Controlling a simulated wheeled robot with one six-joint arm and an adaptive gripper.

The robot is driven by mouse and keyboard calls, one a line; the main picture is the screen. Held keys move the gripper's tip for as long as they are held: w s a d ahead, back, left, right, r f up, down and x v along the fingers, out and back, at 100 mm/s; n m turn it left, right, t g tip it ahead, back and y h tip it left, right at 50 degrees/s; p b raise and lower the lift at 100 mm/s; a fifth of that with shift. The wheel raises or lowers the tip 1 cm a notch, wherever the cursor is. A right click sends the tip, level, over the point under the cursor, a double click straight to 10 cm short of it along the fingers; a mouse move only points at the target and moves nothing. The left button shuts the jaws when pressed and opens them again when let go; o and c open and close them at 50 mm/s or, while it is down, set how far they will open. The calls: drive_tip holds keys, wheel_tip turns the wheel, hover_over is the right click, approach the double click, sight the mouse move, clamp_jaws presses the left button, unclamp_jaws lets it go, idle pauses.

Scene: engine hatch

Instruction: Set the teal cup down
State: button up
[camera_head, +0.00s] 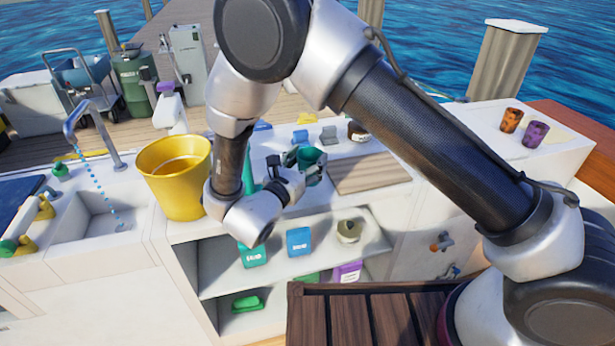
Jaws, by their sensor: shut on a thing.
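The teal cup (306,156) is held in my gripper (312,172), above the white counter between the yellow bucket and the wooden board. The dark fingers are around the cup and hide part of its side. I cannot tell whether its base touches the counter. A tall green thing (248,170) stands just left of my gripper, partly behind my arm.
The yellow bucket (175,178) stands left of my arm. The wooden board (368,173) lies right of the cup. Small boxes and a dark jar (357,131) stand behind. Orange (511,120) and purple (535,134) cups stand far right. Open shelves (210,272) are below.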

drive_tip(key=shift+f, duration=2.15)
drive_tip(key=shift+f, duration=0.1)
drive_tip(key=o, duration=1)
drive_tip(key=shift+s+a, duration=0.1)
drive_tip(key=shift+s, duration=0.1)
drive_tip(key=v, duration=1.1)
drive_tip(key=shift+s+a, duration=0.1)
drive_tip(key=shift+s, duration=0.15)
